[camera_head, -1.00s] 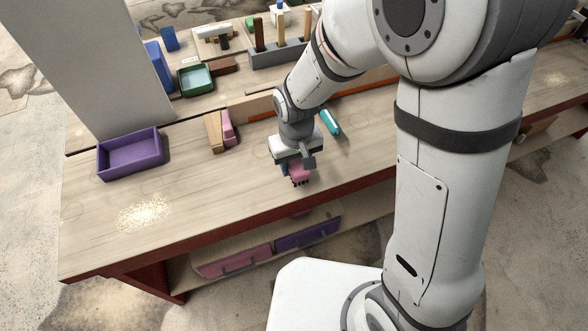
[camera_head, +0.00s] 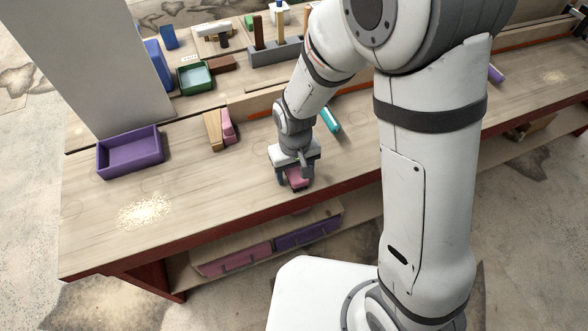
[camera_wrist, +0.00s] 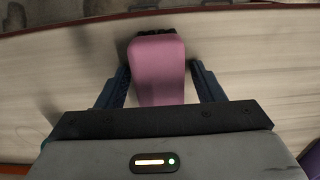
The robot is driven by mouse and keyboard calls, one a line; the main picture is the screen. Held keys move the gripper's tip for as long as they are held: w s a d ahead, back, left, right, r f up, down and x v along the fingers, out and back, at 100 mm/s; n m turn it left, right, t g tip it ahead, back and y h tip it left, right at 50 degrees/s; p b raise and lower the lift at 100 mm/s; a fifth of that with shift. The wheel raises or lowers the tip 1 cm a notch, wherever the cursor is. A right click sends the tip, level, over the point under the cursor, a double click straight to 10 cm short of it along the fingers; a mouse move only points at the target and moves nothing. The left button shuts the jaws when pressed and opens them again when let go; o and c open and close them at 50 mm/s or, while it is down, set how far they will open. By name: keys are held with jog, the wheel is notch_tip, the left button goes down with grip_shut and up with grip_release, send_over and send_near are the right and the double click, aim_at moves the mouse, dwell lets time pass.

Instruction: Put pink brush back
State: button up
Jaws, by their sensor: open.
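The pink brush (camera_wrist: 157,70) lies on the bench top, with a smooth pink body and dark bristles at its far end in the wrist view. In the head view only part of the brush (camera_head: 298,183) shows beneath my gripper. My gripper (camera_head: 293,180) is open and low over the bench near its front edge. In the wrist view its two dark fingers stand on either side of the brush, with a small gap on each side. The near end of the brush is hidden by the gripper body.
A purple tray (camera_head: 130,152) and a pile of shavings (camera_head: 143,212) are on the left. A pink-and-wood piece (camera_head: 222,130) and a teal tool (camera_head: 330,119) lie nearby. A grey holder (camera_head: 275,53) and a green tray (camera_head: 195,78) stand behind.

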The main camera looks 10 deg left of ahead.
jog(key=shift+r, duration=0.1)
notch_tip(320, 180, up, 12)
jog(key=s+d+r+m+t, duration=0.1)
jog(key=s+d+r+m, duration=0.1)
jog(key=d, duration=0.5)
jog(key=s+d+r+m+t, duration=0.1)
jog(key=d+r, duration=0.3)
jog(key=d, duration=0.4)
jog(key=s+d+r+m+t, duration=0.1)
jog(key=s+d+r+m, duration=0.2)
jog(key=d, duration=0.4)
jog(key=shift+s+d+r, duration=0.35)
jog(key=shift+s+d, duration=0.05)
jog(key=shift+s, duration=0.1)
